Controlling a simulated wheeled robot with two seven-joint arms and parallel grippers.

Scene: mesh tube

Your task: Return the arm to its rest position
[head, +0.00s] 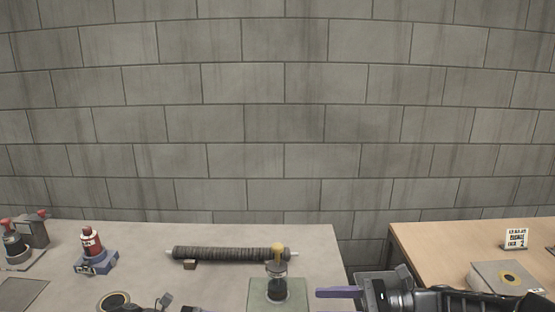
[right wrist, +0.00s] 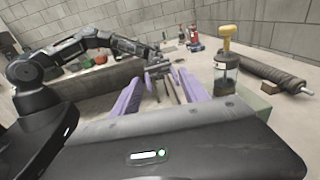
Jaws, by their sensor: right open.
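My right gripper (head: 322,293) is at the bottom of the head view, right of the jar and over the gap between the tables. In the right wrist view its purple fingers (right wrist: 157,80) are apart with nothing held between them. My left arm crosses the left of that view, and its dark gripper (right wrist: 157,70) is small there; its jaws cannot be made out. The dark ribbed mesh tube (head: 230,253) lies across the grey table with a pale rod end sticking out. It also shows in the right wrist view (right wrist: 262,72), apart from my right gripper.
A clear jar with a yellow handle (head: 277,271) stands on a green pad (head: 296,291). Red-topped devices (head: 91,242) stand at the left of the grey table. The wooden table (head: 435,240) at right holds a sign (head: 516,238) and a grey box (head: 510,279).

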